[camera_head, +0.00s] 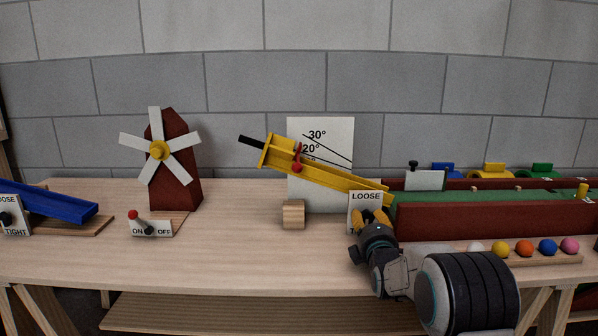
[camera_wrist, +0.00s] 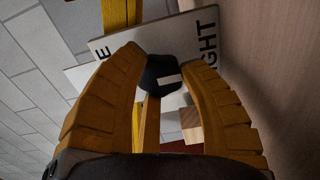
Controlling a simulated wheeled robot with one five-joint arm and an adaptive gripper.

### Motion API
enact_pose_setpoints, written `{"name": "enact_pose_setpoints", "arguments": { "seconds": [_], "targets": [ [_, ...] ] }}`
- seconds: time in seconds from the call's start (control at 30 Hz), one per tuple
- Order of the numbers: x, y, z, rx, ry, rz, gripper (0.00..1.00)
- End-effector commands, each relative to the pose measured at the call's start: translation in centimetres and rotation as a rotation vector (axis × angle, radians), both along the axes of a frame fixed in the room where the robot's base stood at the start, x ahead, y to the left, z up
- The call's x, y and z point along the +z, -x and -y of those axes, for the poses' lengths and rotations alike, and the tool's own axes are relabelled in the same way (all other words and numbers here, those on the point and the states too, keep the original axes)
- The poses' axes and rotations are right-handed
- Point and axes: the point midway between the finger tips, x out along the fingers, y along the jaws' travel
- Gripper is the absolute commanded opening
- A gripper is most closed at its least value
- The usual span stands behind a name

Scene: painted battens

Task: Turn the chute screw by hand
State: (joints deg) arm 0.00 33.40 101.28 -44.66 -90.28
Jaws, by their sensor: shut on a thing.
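The yellow chute (camera_head: 335,180) slopes down to the right in front of an angle board (camera_head: 320,135) marked 30° and 20°. A white plate (camera_head: 366,197) reading LOOSE stands by its lower end; my gripper (camera_head: 373,216) covers the plate's lower part. In the wrist view, the black chute screw knob (camera_wrist: 161,75) with a white mark sits between my yellow fingers, which are closed on it from both sides. The plate (camera_wrist: 205,45) behind it shows TIGHT on the right and a letter E on the left. The white mark lies on the knob's right half.
A wooden block (camera_head: 293,214) stands left of my gripper. A green-floored trough with a dark red side (camera_head: 480,221) and a rack of coloured balls (camera_head: 525,248) lie to the right. A windmill (camera_head: 175,160), an ON/OFF switch (camera_head: 151,229) and a blue chute (camera_head: 58,202) stand left.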

Motion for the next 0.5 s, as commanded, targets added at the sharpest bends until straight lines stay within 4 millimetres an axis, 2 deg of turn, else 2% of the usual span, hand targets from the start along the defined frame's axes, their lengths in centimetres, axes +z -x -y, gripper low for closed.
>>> {"name": "enact_pose_setpoints", "arguments": {
  "seconds": [0.17, 0.5],
  "targets": [
    [0.00, -0.02, 0.00, 0.000, 0.144, 0.001, 0.14],
    [0.02, -0.03, 0.01, 0.000, 0.564, 0.001, 0.14]
  ]
}}
